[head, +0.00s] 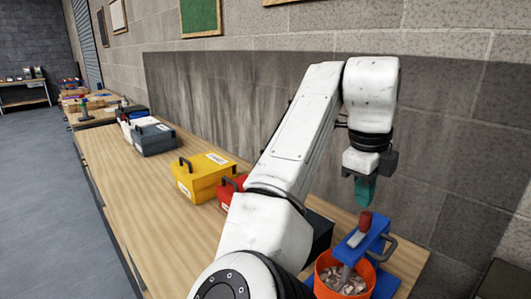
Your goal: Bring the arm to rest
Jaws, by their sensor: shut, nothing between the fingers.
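My arm reaches up and over the right end of the wooden bench (128,183), its forearm and wrist bent downward. My gripper (364,191) hangs pointing down, with teal fingers that are shut and empty. It is above a blue object with a red-brown top (359,241), apart from it. An orange bucket (322,291) with grey pieces in it stands below, near the bench's right end. My arm hides part of the bench and the things behind it.
A yellow toolbox (206,175), a partly hidden red box (230,189) and a grey toolbox (152,139) stand along the bench. A grey block wall (440,150) runs close behind my arm. The bench's front left strip is clear, and open floor (45,200) lies left.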

